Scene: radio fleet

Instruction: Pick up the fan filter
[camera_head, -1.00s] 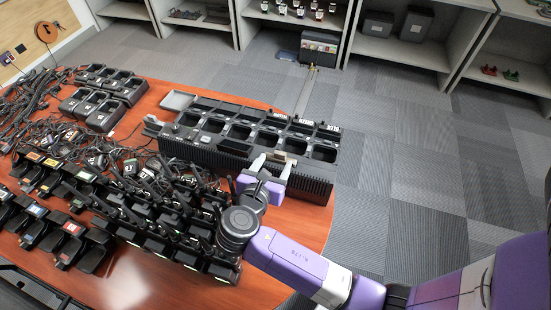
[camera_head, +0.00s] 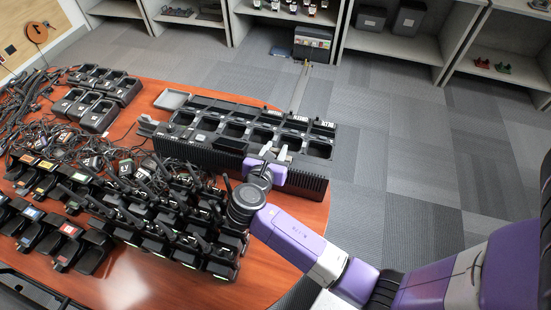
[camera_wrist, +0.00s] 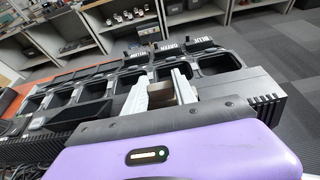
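A small brown-grey block (camera_wrist: 160,93), which I take to be the fan filter, stands between the two fingers of my gripper (camera_wrist: 163,86) in the wrist view. The fingers are apart, one on each side of it. I cannot tell whether both touch it. In the head view my gripper (camera_head: 274,153) is over the front right part of the long black charger bank (camera_head: 185,151), and the block is too small to make out between the fingers. The block's lower part is hidden by my gripper's body.
The charger bank has rows of empty slots, with labelled units (camera_head: 323,126) along its far edge. Radios (camera_head: 160,225) and tangled cables crowd the left of the red-brown table (camera_head: 125,270). Shelves (camera_head: 395,45) stand beyond open carpet (camera_head: 400,150).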

